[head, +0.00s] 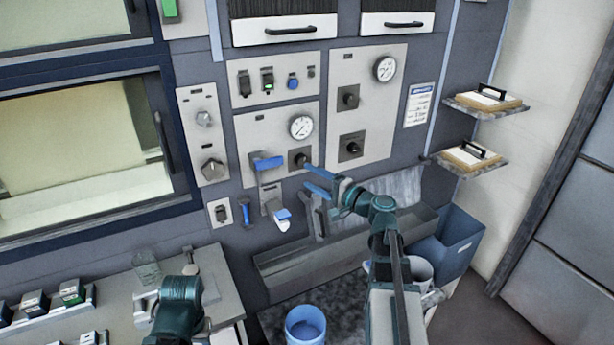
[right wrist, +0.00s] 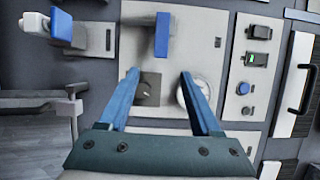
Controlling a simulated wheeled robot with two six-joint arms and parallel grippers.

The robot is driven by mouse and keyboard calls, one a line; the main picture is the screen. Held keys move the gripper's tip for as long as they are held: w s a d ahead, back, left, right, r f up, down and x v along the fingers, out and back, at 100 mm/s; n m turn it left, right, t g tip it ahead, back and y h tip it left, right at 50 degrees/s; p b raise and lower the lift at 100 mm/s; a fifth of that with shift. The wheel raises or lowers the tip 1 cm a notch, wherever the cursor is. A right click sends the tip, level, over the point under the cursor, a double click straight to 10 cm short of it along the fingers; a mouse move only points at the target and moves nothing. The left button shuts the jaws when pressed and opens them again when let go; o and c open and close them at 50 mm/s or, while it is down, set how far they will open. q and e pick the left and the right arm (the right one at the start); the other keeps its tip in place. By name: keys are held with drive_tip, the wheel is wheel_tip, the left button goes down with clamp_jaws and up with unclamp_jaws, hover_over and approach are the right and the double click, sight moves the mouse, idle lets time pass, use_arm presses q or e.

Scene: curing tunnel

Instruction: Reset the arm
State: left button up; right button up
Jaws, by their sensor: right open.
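My right gripper (head: 317,179) is in front of the control panel in the head view, on a teal wrist that comes in from the lower right. Its two blue fingers are spread, with nothing between them. In the right wrist view, the open fingers (right wrist: 163,80) point at the panel, and a black knob (right wrist: 148,88) and part of a gauge show beyond the gap. I cannot tell how far the tips are from the panel. My left arm's teal wrist (head: 180,295) is at the bottom left over the bench; its fingers cannot be made out clearly.
A blue lever (head: 267,162) sticks out of the panel left of the right gripper, with another blue-tipped lever (head: 283,214) below. A grey trough (head: 320,260) runs under the gripper. A blue bucket (head: 305,325), a blue bin (head: 455,240) and two shelves (head: 480,165) stand around.

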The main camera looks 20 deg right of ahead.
idle(0.4)
drive_tip(key=s+a+f+n+g, duration=0.3)
drive_tip(key=a+f+g, duration=0.15)
drive_tip(key=a, duration=0.45)
drive_tip(key=s+a+f+n+g+y, duration=0.1)
drive_tip(key=s+a+f+n+g, duration=0.25)
drive_tip(key=a+f, duration=0.35)
drive_tip(key=s+a+f+n+g, duration=0.3)
drive_tip(key=a+f+n+g, duration=0.1)
drive_tip(key=a, duration=0.6)
drive_tip(key=s+a+f+n+g+h, duration=0.1)
drive_tip(key=s+f+n+g+h, duration=0.1)
drive_tip(key=s+h, duration=0.3)
drive_tip(key=s+a+f+n+g+h, duration=0.1)
drive_tip(key=s+f+n+h, duration=0.3)
drive_tip(key=s, duration=0.5)
drive_tip(key=shift+s+a+f+g+h, duration=0.3)
drive_tip(key=shift+g+h, duration=0.1)
drive_tip(key=shift+g, duration=0.5)
